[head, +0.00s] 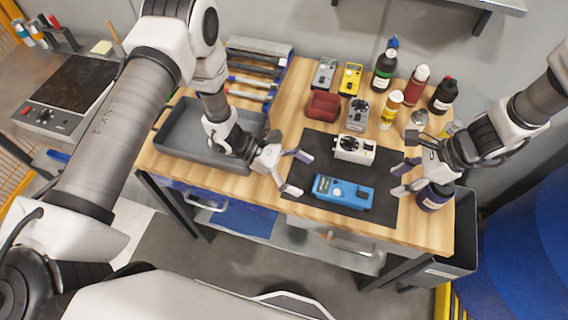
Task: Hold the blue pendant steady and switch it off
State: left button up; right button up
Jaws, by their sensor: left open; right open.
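The blue pendant (357,195) lies on the black mat (318,150) near the front of the wooden workbench. A pale round knob shows on its top face, and a darker detail sits at its right part, too small to read. My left gripper (297,173) is open, to the left of the pendant, with its fingertips apart from it. My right gripper (398,180) is open, to the right of the pendant, also apart from it. Neither gripper holds anything. The switch position cannot be made out.
A white device (354,150) sits on the mat just behind the pendant. Behind it stand a grey device (356,114), a red block (323,106), a yellow meter (350,78) and several bottles. A grey tray (175,145) is at left. A dark bottle (433,196) stands by my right gripper.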

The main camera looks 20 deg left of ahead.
aim_at(319, 183)
pick_arm(q)
jog(key=x, duration=0.5)
jog(key=shift+w+f, duration=0.1)
jog(key=shift+d+f, duration=0.1)
jog(key=shift+d, duration=0.35)
